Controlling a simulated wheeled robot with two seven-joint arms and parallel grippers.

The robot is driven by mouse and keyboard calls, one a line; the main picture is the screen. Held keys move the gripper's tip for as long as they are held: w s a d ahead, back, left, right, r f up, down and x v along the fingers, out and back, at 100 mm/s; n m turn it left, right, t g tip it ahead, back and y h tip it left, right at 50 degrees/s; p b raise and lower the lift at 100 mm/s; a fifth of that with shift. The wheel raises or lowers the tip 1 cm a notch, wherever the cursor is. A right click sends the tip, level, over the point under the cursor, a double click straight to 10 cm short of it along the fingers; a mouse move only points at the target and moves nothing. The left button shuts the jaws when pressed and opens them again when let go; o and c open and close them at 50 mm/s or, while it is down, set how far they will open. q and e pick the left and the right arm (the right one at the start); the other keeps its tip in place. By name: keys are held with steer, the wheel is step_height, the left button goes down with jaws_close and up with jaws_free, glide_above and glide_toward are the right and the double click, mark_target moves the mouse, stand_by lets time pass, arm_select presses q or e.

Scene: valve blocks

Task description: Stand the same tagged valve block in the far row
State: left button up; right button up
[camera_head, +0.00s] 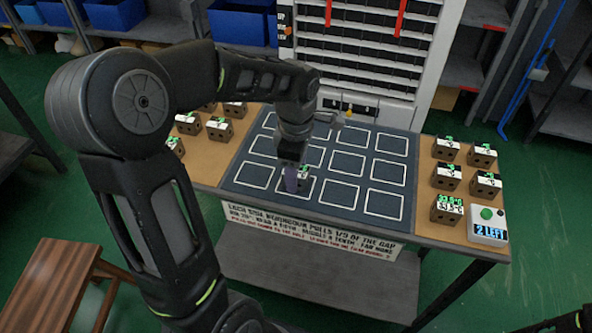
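The dark mat (365,182) carries three rows of white-outlined squares. My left gripper (291,182) points down at the near row, at the second square from the left. A valve block (304,173) with a white and green top shows just behind and right of its fingers, mostly hidden by them. I cannot tell whether the fingers are closed on it. The far-row squares (392,144) that I can see are empty; my arm covers part of that row. My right gripper is not in view.
A box with a green button (488,226) reads "2 LEFT". More blocks (219,130) stand on the left side. A slatted rack (362,50) rises behind the table.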

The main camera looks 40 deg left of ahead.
arm_select(q)
steer(key=shift+o, duration=0.7)
steer(key=shift+r, duration=0.25)
step_height(320, 180, up, 12)
steer(key=shift+p, duration=0.4)
steer(key=shift+f, duration=0.1)
